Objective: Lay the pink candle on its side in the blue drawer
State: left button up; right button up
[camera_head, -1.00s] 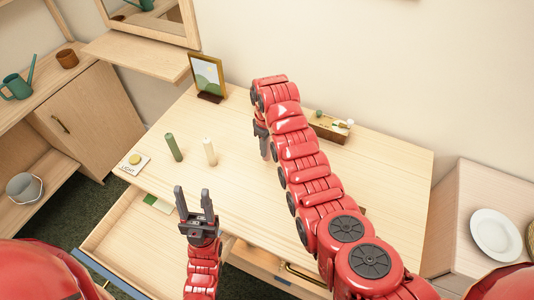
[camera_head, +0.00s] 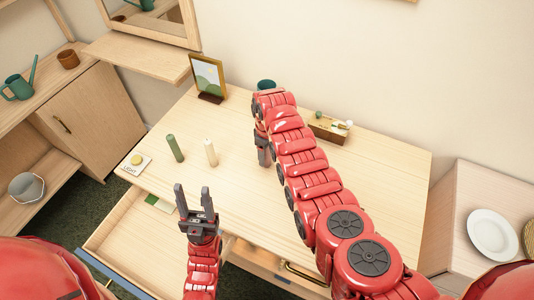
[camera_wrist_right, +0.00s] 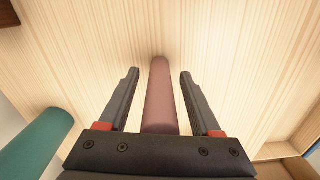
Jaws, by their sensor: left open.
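The pink candle (camera_wrist_right: 158,95) stands on the desk in the right wrist view, between the two spread fingers of my right gripper (camera_wrist_right: 158,88), with a gap showing on both sides. In the head view the candle is hidden behind my right arm, and only part of my right gripper (camera_head: 263,148) shows. The blue-fronted drawer (camera_head: 128,235) is pulled open at the desk's front left, with a green and white item (camera_head: 158,203) inside. My left gripper (camera_head: 195,200) is open and empty, raised near the drawer's right side.
A green candle (camera_head: 175,148) and a cream candle (camera_head: 211,152) stand left on the desk (camera_head: 385,165). A picture frame (camera_head: 208,78), a teal object (camera_head: 267,85) and a small wooden box (camera_head: 328,127) are at the back. A teal cylinder (camera_wrist_right: 38,140) is beside my right gripper.

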jog(key=shift+r, duration=0.2)
jog(key=shift+w+r, duration=0.1)
jog(key=shift+r, duration=0.15)
notch_tip(320, 180, up, 8)
jog(key=shift+r+b, duration=0.1)
jog(key=shift+b, duration=0.75)
notch_tip(320, 180, up, 3)
jog(key=p, duration=0.3)
jog(key=shift+r, duration=0.15)
